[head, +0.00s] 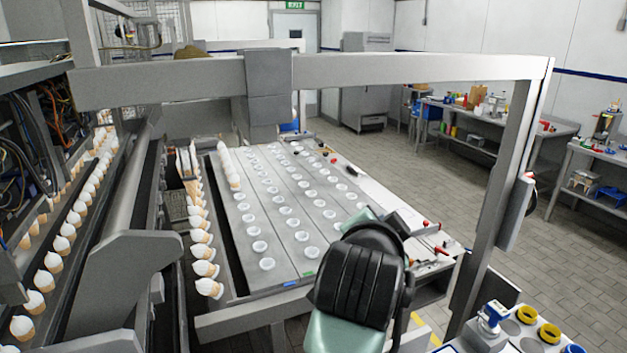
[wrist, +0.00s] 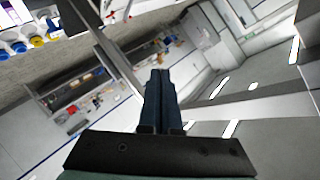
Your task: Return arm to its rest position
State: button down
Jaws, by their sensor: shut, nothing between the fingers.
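My arm (head: 360,280) rises from the bottom of the head view, in front of the grey plate machine. The arm's own links hide my gripper's fingers in that view. In the wrist view my gripper (wrist: 160,75) shows from behind, its two dark fingers together with nothing between them. The wrist view is tilted, and the fingers point towards the room, with a workbench to their left.
A grey metal frame (head: 400,68) spans over the plate (head: 240,225) with rows of white cups. Ice cream cones (head: 205,268) line its left side. A frame post (head: 500,190) stands right of my arm. Open floor (head: 570,260) lies beyond it.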

jog(key=s+a+r+n+t+b, duration=0.2)
jog(key=s+r+n+t, duration=0.15)
jog(key=r, duration=0.35)
jog(key=s+a+r+n+t+b, duration=0.25)
jog(key=s+r+t, duration=0.2)
jog(key=r, duration=0.25)
jog(key=s+a+r+n+t+y+b, duration=0.1)
jog(key=s+a+r+n+t+y, duration=0.1)
jog(key=s, duration=0.4)
jog(key=s+a+r+n+t+y+b, duration=0.1)
jog(key=s+a+r+n+t+y, duration=0.1)
jog(key=s+a+r+n+t, duration=0.1)
jog(key=s+r+n+t, duration=0.1)
jog(key=s+r, duration=0.1)
jog(key=s, duration=0.1)
jog(key=shift+s+a+r, duration=0.25)
jog(key=shift+a+r, duration=0.05)
jog(key=shift+a, duration=0.1)
